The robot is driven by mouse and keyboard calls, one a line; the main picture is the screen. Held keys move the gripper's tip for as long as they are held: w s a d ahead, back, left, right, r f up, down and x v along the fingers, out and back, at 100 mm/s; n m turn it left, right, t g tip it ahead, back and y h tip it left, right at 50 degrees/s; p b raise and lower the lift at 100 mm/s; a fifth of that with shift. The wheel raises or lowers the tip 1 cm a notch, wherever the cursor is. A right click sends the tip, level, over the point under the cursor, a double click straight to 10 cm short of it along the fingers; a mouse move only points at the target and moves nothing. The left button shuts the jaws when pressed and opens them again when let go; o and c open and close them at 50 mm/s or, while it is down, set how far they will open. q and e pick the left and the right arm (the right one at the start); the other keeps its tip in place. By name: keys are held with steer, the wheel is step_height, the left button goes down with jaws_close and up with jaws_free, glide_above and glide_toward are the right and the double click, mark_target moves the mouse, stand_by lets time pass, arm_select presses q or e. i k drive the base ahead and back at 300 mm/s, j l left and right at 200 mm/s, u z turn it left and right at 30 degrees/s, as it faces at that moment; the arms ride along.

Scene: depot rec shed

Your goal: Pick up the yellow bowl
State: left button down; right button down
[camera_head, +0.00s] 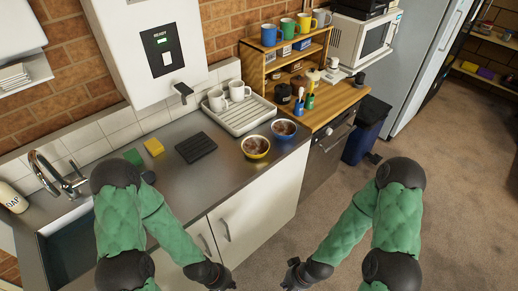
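The yellow bowl (256,155) stands upright on the grey counter near its front edge, with something brown in it. A blue bowl (285,136), also with brown contents, stands just behind it to the right. My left gripper (226,284) is low in the picture, in front of the counter and well apart from the yellow bowl. My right gripper (291,274) is over the floor side, also apart from both bowls. Both grippers are small and dark, and I cannot tell whether their fingers are open or shut. I see nothing held in either.
A white draining tray (243,121) with two white mugs is behind the bowls. A dark ribbed mat (196,147), a yellow sponge (154,147) and a sink (68,246) lie to the left. A wooden shelf (254,72) with mugs stands at the right.

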mark_target(255, 147)
steer(key=u, duration=0.65)
steer(key=l+u, duration=0.6)
steer(key=u, duration=0.2)
steer(key=l+u, duration=0.3)
steer(key=u, duration=0.15)
steer(key=l+u, duration=0.4)
steer(key=k+l+u, duration=0.15)
steer(key=u, duration=0.25)
